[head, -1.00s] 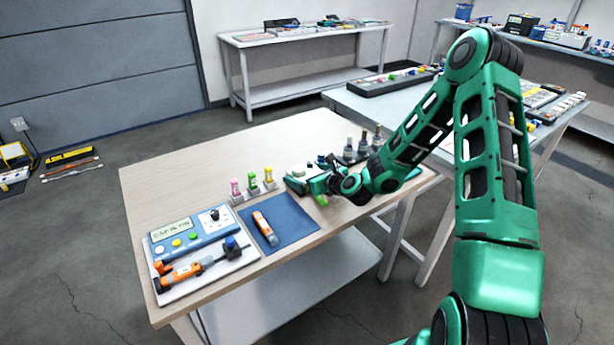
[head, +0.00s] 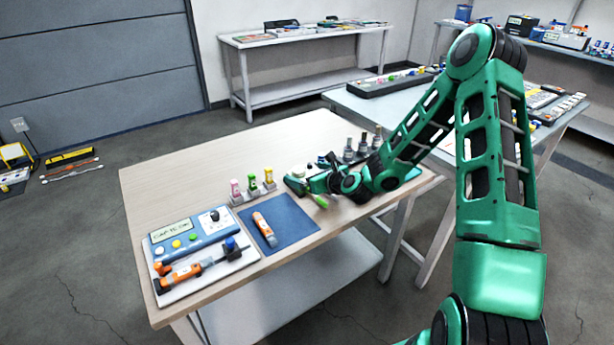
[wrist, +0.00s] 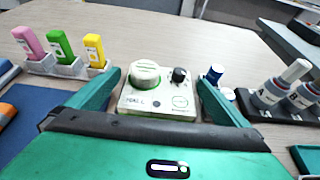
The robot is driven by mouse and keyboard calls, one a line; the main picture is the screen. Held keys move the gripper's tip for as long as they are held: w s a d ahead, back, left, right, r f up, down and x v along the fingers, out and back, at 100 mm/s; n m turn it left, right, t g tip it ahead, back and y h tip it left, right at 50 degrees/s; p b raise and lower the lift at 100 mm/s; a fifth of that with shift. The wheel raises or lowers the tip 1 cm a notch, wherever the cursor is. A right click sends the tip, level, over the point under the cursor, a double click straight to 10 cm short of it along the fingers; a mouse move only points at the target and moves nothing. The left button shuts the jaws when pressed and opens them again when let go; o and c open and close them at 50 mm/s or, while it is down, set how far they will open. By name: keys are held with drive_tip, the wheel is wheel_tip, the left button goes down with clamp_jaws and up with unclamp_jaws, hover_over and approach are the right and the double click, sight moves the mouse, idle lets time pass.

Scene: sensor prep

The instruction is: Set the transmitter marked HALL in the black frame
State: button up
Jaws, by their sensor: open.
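A pale, cream-white box (wrist: 157,95) with a round green-ringed dial, a small black knob and a short printed label sits on the table in the wrist view. The label is too blurred to read surely, but could be HALL. My gripper (wrist: 160,88) is open, with one green finger on each side of the box; I cannot tell whether they touch it. In the head view my gripper (head: 308,188) is low over the table's right part and hides most of the box. I cannot surely pick out the black frame.
Pink, green and yellow blocks stand in a pale holder (wrist: 72,67) at left. A black rack (wrist: 252,107) with grey bottles stands at right, and a blue-capped item (wrist: 213,75) behind the right finger. A blue mat (head: 292,225) and a blue meter (head: 195,232) lie nearer left.

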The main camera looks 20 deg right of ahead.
drive_tip(key=shift+r, duration=0.2)
drive_tip(key=shift+r, duration=2.95)
drive_tip(key=shift+s+d+n, duration=0.1)
drive_tip(key=shift+s+n, duration=0.15)
drive_tip(key=shift+n, duration=0.15)
drive_tip(key=s+d+r+n+g+h, duration=0.2)
drive_tip(key=s+d+r+n+g, duration=0.15)
drive_tip(key=s+d+n, duration=0.6)
drive_tip(key=s+d+r+n+g+h, duration=0.25)
drive_tip(key=s+d+n+g, duration=0.35)
drive_tip(key=s, duration=0.7)
drive_tip(key=s+r+n+g, duration=0.1)
drive_tip(key=s+r+n, duration=0.1)
drive_tip(key=s, duration=0.7)
drive_tip(key=s+d+r+n+g, duration=0.1)
drive_tip(key=s+n, duration=0.3)
drive_tip(key=s, duration=0.5)
drive_tip(key=s+r+n+g, duration=0.1)
drive_tip(key=s+r+n, duration=0.1)
drive_tip(key=s, duration=0.7)
drive_tip(key=shift+d+r+n, duration=0.3)
drive_tip(key=shift+r+n, duration=0.1)
drive_tip(key=shift+n, duration=0.45)
